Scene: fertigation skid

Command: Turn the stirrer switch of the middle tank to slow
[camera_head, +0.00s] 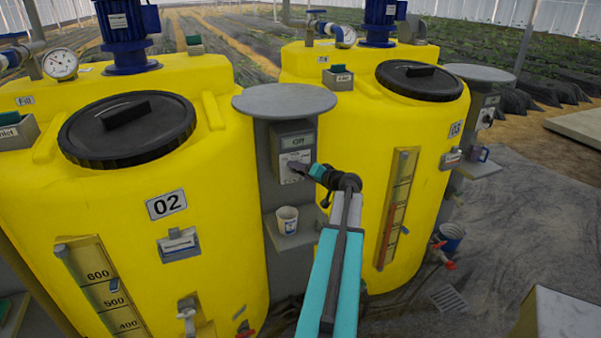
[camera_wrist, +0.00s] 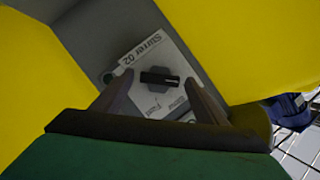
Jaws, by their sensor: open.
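The yellow tank marked 02 (camera_head: 215,240) stands at the left in the head view. A grey post to its right carries the stirrer switch box (camera_head: 292,140). In the wrist view its tilted white plate (camera_wrist: 143,60) reads "Stirrer 02". A black bar knob (camera_wrist: 160,78) sits on the plate, with a pale mark near its right end. Small words below the knob are too blurred to read surely. My gripper (camera_head: 309,170) is at the box front. In the wrist view my gripper (camera_wrist: 160,85) is open, its fingers on either side of the knob; contact cannot be told.
Yellow tank 03 (camera_head: 335,120) stands close on the right of the post. A round grey cap (camera_head: 285,100) overhangs the switch box. A white cup (camera_head: 287,220) stands on a small shelf below the box. Open floor (camera_head: 530,210) lies at the right.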

